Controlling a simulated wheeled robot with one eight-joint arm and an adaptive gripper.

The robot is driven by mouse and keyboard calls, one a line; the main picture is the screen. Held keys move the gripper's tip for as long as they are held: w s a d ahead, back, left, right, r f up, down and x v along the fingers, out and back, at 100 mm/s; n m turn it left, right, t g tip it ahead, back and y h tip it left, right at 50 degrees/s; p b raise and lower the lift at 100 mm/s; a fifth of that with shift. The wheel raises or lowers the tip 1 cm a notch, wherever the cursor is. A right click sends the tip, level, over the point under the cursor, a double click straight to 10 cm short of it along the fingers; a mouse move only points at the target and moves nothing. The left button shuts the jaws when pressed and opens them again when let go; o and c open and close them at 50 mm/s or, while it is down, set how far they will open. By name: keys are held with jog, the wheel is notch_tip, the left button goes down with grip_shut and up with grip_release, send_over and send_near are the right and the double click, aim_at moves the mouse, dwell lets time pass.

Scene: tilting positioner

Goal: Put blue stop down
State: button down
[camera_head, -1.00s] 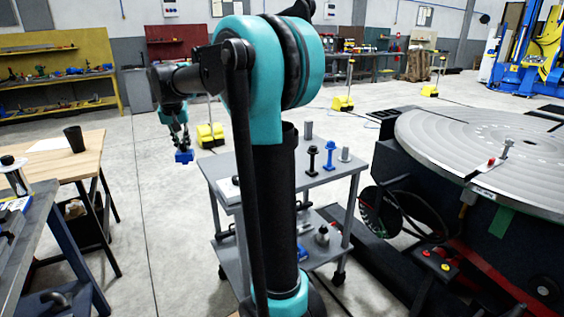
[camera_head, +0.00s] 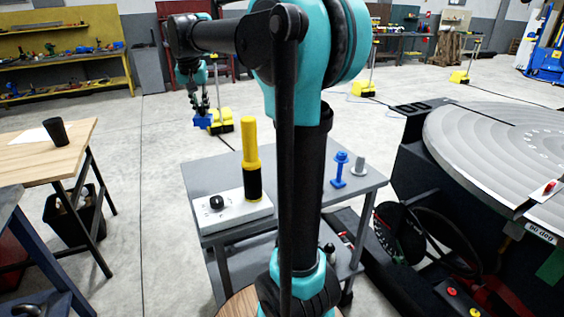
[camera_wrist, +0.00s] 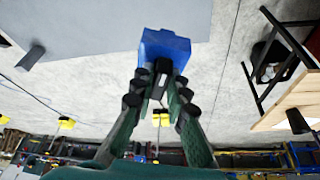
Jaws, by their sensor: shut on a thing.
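The blue stop (camera_head: 203,121) is a small blue block held in my gripper (camera_head: 203,107), up in the air above the floor beyond the cart. In the wrist view the blue stop (camera_wrist: 165,48) sits between the fingertips of my gripper (camera_wrist: 162,72), which is shut on it. The underside of the blue stop and what lies directly below it are hard to judge. A grey cart (camera_head: 212,168) stands in front of and below the gripper; its top also shows in the wrist view (camera_wrist: 100,25).
On the cart stand a white box (camera_head: 232,212) with a black knob, a yellow and black cylinder (camera_head: 250,160), a blue spindle-shaped part (camera_head: 340,170) and a grey part (camera_head: 358,165). A large round table (camera_head: 490,150) is at right, a wooden table (camera_head: 70,150) at left. My arm hides the cart's middle.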

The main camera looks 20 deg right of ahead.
jog(key=shift+w+d, duration=0.2)
jog(key=shift+f, duration=0.15)
notch_tip(320, 180, down, 20)
jog(key=shift+r, duration=0.15)
dwell(0.4)
jog(key=c, duration=1.5)
grip_release()
jog(key=v, duration=1.2)
jog(key=shift+d, duration=0.1)
